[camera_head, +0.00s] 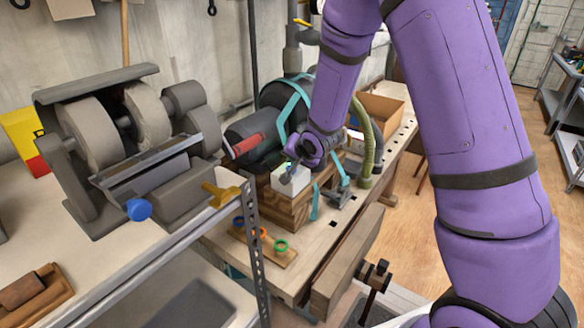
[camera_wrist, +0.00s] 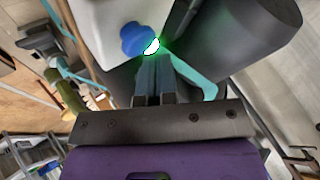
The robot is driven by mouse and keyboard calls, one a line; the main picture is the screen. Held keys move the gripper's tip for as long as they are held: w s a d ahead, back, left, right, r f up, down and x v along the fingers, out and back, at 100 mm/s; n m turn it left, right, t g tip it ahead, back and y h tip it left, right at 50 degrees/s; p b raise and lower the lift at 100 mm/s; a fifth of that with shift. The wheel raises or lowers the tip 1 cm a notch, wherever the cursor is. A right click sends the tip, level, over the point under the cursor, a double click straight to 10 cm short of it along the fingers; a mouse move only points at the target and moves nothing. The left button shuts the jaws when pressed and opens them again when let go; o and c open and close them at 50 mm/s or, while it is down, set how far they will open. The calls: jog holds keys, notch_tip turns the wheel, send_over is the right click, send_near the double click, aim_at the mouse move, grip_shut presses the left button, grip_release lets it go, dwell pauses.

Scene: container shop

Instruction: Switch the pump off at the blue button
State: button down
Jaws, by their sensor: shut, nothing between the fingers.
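The pump (camera_head: 250,135) is a dark cylindrical machine with teal straps, on a wooden base on the bench. A white box (camera_head: 293,184) sits in front of it on a wooden block. In the wrist view the white box (camera_wrist: 100,22) carries a blue button (camera_wrist: 136,39), with a small lamp (camera_wrist: 152,46) glowing green beside it. My gripper (camera_head: 289,176) is over the white box and hides much of its top. In the wrist view my gripper (camera_wrist: 153,62) is shut and empty, its tips close to the lamp and button. I cannot tell whether they touch.
A bench grinder (camera_head: 125,140) with a separate blue knob (camera_head: 139,209) stands on the left shelf. A wooden strip with coloured rings (camera_head: 281,245) lies in front of the block. A green hose (camera_head: 367,150) and a cardboard box (camera_head: 380,110) are behind to the right.

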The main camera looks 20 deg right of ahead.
jog(key=shift+f, duration=0.4)
dwell(0.3)
jog(key=shift+r, duration=0.45)
jog(key=shift+r, duration=0.1)
jog(key=shift+r, duration=2.95)
